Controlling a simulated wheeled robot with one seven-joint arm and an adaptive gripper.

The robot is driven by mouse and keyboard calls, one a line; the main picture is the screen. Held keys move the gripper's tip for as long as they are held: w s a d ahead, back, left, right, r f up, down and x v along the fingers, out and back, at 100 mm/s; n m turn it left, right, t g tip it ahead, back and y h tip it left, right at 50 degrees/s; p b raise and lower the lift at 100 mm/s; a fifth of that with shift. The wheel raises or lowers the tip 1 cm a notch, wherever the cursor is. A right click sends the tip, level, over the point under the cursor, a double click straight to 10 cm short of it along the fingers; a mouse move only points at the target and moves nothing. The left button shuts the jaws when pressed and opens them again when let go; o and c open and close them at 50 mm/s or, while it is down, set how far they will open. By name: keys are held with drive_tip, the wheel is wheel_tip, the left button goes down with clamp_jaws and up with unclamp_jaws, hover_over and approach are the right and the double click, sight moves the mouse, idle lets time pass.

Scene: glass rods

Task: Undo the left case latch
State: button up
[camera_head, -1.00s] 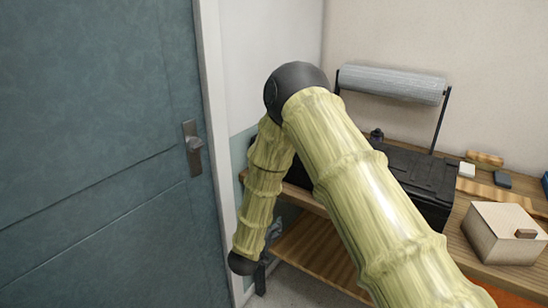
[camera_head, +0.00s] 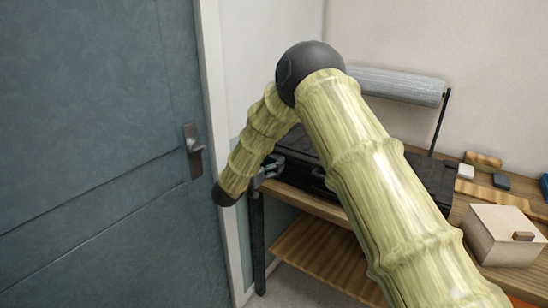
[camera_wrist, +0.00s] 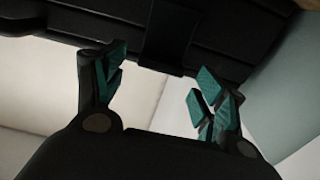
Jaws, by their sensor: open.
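The black case (camera_head: 432,178) lies on the wooden bench, partly hidden behind my arm in the head view. In the wrist view the case (camera_wrist: 95,22) fills the top as a dark ribbed body. A dark latch (camera_wrist: 167,38) stands out on its edge, ahead of the gap between my fingers. My gripper (camera_wrist: 157,90) is open and empty, with teal pads on both fingers. The fingertips appear close to the case's edge, with the latch between their lines; contact cannot be told. In the head view my gripper (camera_head: 268,170) is small beside the case's left end.
A teal door (camera_head: 90,150) with a metal handle (camera_head: 194,150) stands close to the left of my arm. A grey roll (camera_head: 400,85) on a stand is behind the case. A pale wooden box (camera_head: 503,235) sits at right on the bench. A lower shelf (camera_head: 320,255) runs beneath.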

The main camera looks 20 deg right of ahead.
sight(273, 159)
drive_tip(key=shift+x, duration=1.6)
drive_tip(key=shift+c, duration=0.4)
drive_tip(key=c, duration=1.4)
drive_tip(key=shift+o, duration=0.2)
drive_tip(key=shift+a+f, duration=0.1)
